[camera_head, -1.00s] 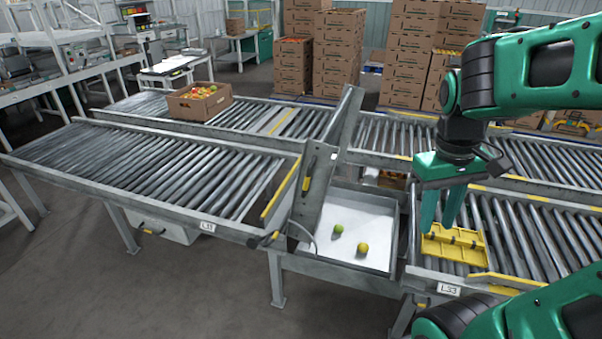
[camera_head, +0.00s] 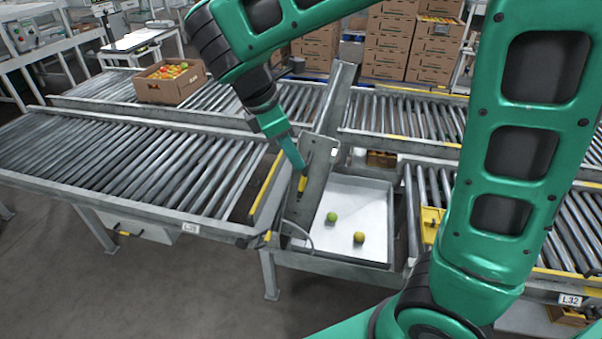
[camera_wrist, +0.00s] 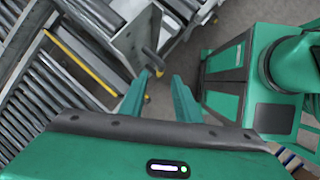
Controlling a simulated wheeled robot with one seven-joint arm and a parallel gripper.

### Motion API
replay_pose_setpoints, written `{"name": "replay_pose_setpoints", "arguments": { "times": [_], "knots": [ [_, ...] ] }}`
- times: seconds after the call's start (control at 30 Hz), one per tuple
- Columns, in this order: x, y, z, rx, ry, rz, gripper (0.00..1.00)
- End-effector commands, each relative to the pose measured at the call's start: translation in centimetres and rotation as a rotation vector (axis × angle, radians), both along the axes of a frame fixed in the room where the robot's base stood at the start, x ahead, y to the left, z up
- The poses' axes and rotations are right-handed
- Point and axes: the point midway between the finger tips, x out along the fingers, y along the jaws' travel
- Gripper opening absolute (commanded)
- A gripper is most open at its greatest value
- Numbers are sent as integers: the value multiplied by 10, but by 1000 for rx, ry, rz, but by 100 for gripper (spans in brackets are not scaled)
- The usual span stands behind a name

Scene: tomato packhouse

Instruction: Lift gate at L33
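A grey metal gate plate (camera_head: 317,190) stands steeply tilted between the left rollers and the white tray. It carries a yellow grip (camera_head: 302,184) on its side. My gripper (camera_head: 300,168) is beside the plate, just above this grip; contact cannot be told. In the wrist view my gripper (camera_wrist: 158,80) has its fingers apart with nothing seen held. A dark cylindrical knob (camera_wrist: 152,58) and the plate (camera_wrist: 132,32) show beyond the fingertips. The left label (camera_head: 191,228) is too small to read surely.
A carton of tomatoes (camera_head: 170,82) sits on the back conveyor. A label reading L32 (camera_head: 570,300) is at right. Open floor (camera_head: 150,290) lies in front.

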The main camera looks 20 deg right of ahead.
Motion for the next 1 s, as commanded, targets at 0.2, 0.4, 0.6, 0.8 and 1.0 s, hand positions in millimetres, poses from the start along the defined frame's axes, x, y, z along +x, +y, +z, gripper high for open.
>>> {"name": "replay_pose_setpoints", "arguments": {
  "times": [0.2,0.4,0.6,0.8,1.0],
  "knots": [
    [2,-11,-35,-1,3,4,29],
    [3,-23,-65,0,3,4,29],
    [5,-29,-82,0,1,6,29],
    [6,-31,-86,2,-1,6,29],
    [6,-31,-86,2,0,6,22]
  ]
}}
